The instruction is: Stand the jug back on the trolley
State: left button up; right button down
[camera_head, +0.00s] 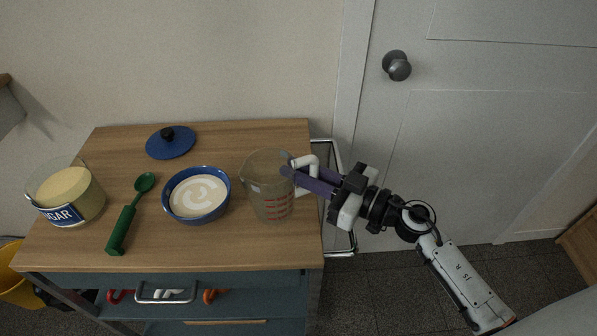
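The jug (266,190) is a clear measuring jug with red markings and a white handle on its right side. It is upright over the right part of the wooden trolley top (120,145). I cannot tell for sure whether its base touches the wood. My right gripper (298,171) reaches in from the right, its purple fingers close together on the jug's handle. The fingers hide part of the handle. My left gripper is not in view.
A blue bowl (203,217) with white contents stands close left of the jug. A green spoon (125,225), a sugar container (92,200) and a blue lid (170,148) are farther left. A metal rail (345,225) runs along the trolley's right side. A door (480,150) is behind right.

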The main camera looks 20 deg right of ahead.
jog(key=c, duration=1.7)
grip_release()
jog(key=shift+c, duration=0.2)
jog(key=v, duration=1.2)
jog(key=shift+b, duration=0.45)
jog(key=shift+r, duration=0.1)
